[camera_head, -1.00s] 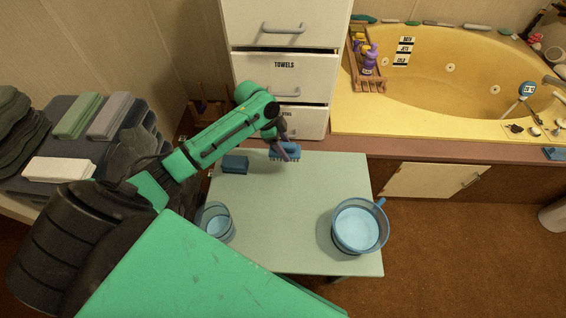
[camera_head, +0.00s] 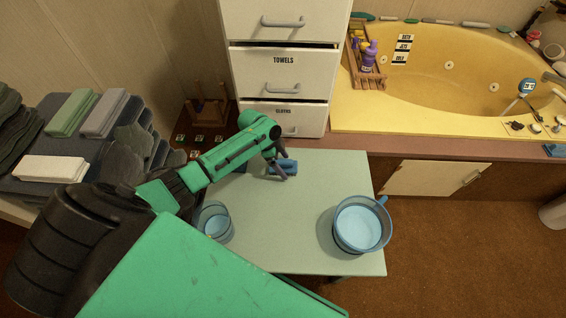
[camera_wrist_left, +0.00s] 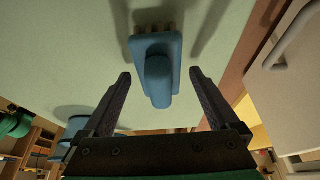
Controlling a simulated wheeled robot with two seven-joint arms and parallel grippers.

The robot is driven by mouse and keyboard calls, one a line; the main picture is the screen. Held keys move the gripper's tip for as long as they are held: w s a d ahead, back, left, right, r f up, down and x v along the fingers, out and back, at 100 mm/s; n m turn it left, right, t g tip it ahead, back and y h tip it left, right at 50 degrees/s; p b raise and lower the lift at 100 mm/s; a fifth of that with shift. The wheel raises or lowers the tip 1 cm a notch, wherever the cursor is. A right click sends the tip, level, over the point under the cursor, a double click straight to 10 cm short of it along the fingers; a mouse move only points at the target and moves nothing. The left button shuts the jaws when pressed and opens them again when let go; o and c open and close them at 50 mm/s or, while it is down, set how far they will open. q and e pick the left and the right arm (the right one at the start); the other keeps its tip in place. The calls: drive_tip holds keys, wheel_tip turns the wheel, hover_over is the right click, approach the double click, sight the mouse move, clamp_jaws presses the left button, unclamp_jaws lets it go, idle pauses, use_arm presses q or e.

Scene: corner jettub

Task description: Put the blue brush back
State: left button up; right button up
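The blue brush (camera_head: 289,167) lies on the pale green table (camera_head: 300,220), near its back edge. In the left wrist view the brush (camera_wrist_left: 158,62) has its bristles at the far side and its rounded blue handle pointing toward my gripper. My left gripper (camera_head: 279,167) is over the brush in the head view, its fingers partly covering it. In the left wrist view the gripper (camera_wrist_left: 160,75) is open, with a finger on either side of the handle and a visible gap at each side. My right gripper is in neither view.
A blue jug (camera_head: 361,225) stands at the table's right and a glass cup (camera_head: 214,222) at the left. A white drawer unit (camera_head: 285,60) stands behind. A wooden rack (camera_head: 208,112) with small labels is at the back left. The table's middle is clear.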

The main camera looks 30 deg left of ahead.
use_arm(q)
drive_tip(key=shift+r, duration=0.2)
drive_tip(key=p+v, duration=0.2)
drive_tip(key=v, duration=1)
